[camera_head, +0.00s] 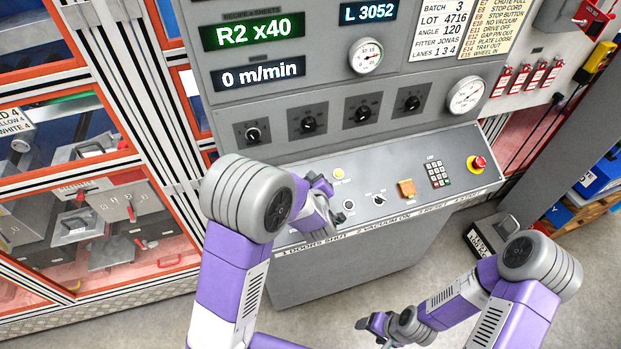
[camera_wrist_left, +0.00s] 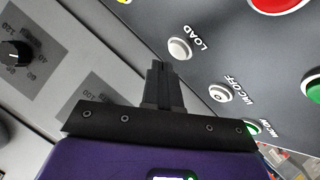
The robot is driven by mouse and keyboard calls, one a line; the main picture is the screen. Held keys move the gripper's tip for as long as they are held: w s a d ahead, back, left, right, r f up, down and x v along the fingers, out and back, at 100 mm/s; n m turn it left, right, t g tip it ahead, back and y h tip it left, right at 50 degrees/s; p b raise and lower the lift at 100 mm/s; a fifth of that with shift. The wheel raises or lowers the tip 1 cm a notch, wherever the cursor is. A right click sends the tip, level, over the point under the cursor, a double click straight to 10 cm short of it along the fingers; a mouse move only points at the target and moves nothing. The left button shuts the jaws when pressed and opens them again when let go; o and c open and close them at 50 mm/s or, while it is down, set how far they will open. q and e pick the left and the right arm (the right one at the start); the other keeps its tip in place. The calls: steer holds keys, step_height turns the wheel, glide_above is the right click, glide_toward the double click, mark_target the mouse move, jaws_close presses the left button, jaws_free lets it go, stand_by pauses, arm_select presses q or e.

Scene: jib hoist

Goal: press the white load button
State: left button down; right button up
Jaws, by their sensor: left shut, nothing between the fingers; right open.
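The white load button (camera_wrist_left: 180,48), a round cap labelled LOAD, shows in the left wrist view on the dark sloping panel. My left gripper (camera_wrist_left: 160,68) is shut and empty. Its fingertips are just beside the button in that view, with a small gap in the picture; the exact depth is hard to tell. In the head view my left gripper (camera_head: 323,190) is over the left part of the console, and my arm hides the load button there. My right gripper (camera_head: 368,325) is open and empty, low in front of the console.
Below the load button in the wrist view are a white VAC OFF button (camera_wrist_left: 219,93) and a green button (camera_wrist_left: 253,128). A larger red button (camera_wrist_left: 280,4) is at top right. The console also carries a keypad (camera_head: 438,174) and red emergency stop (camera_head: 478,163).

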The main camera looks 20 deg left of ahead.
arm_select(q)
steer(key=shift+r, duration=0.1)
steer(key=r+p, duration=0.1)
steer(key=s+r+p, duration=0.1)
steer(key=r, duration=0.1)
steer(key=d+r+p, duration=0.1)
steer(key=shift+s+r, duration=0.2)
steer(key=shift+s, duration=0.1)
stand_by(0.5)
stand_by(0.5)
